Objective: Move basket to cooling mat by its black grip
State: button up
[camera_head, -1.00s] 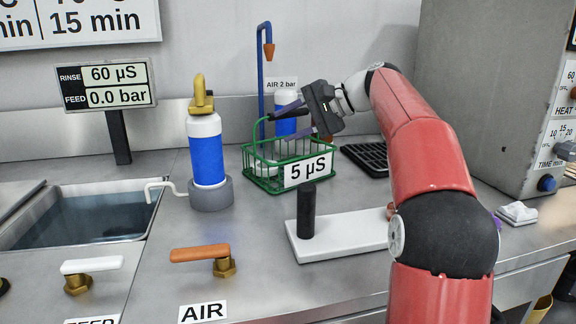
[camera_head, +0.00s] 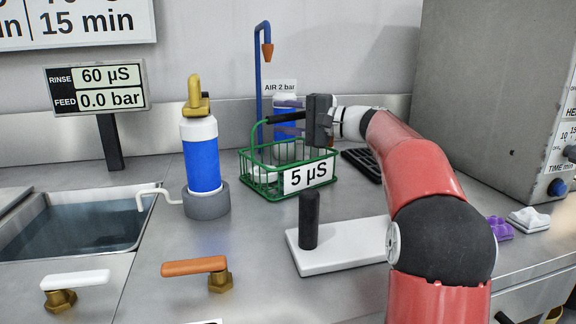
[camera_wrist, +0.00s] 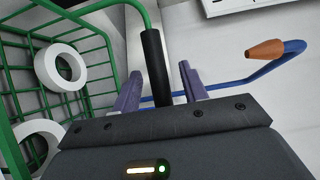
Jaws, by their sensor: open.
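The green wire basket (camera_head: 262,180) stands on the steel counter with a "5 µS" label on its front. Its black grip (camera_head: 281,119) is on the raised handle; in the wrist view the black grip (camera_wrist: 155,65) lies between my two purple fingers. My gripper (camera_head: 289,124) is open at the handle, coming from the right. The wrist view shows a finger on each side of the grip, with no clear contact. The cooling mat, a black slatted mat (camera_head: 369,168), lies right of the basket, partly hidden by my arm.
Two white rings (camera_wrist: 60,66) sit in the basket. A blue pipe with an orange nozzle (camera_head: 267,50) and a blue bottle (camera_head: 286,106) stand behind it. A blue-white bottle (camera_head: 204,160) is left. A white plate with a black post (camera_head: 309,220) stands in front; a grey cabinet (camera_head: 480,90) is right.

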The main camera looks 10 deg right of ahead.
jog(key=shift+w+a, duration=0.35)
jog(key=shift+a, duration=0.2)
grip_shut()
jog(key=shift+r, duration=0.1)
